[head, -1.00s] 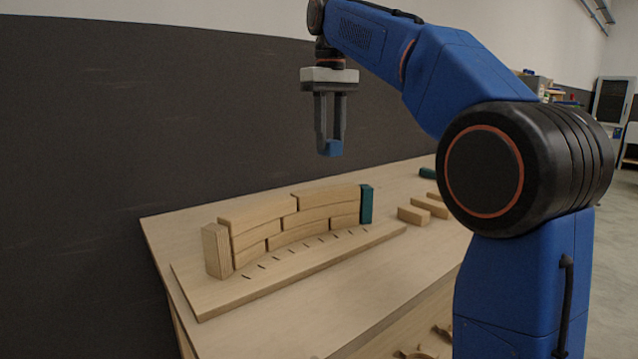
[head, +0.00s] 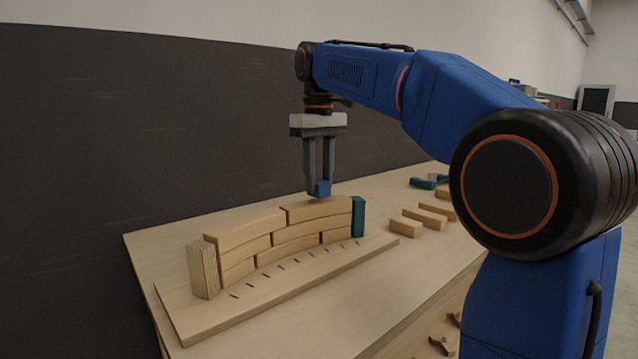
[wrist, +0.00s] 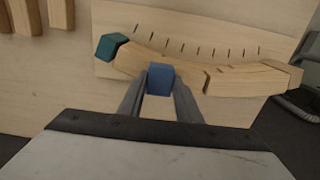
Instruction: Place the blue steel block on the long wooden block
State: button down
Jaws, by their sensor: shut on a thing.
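The blue steel block (head: 322,188) is held between the fingertips of my gripper (head: 319,182). My gripper is shut on it, just above the top of the curved wooden wall. In the head view I cannot tell whether the block touches the wood below. In the wrist view the blue block (wrist: 160,78) shows between the fingers, in front of the curved row. The long wooden block (head: 318,208) under it is the right piece of the wall's top course. A second long top piece (head: 245,228) lies to its left.
A teal block (head: 358,216) stands at the wall's right end and a plain wooden block (head: 203,268) at its left end. The marked base board (head: 215,318) lies in front. Loose wooden blocks (head: 406,227) and teal pieces (head: 424,183) lie to the right.

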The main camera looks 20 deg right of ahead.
aim_at(319, 182)
jog(key=shift+f, duration=0.55)
jog(key=shift+f, duration=0.1)
jog(key=c, duration=1.3)
grip_release()
jog(key=shift+r, duration=3.85)
jog(key=shift+s, duration=0.15)
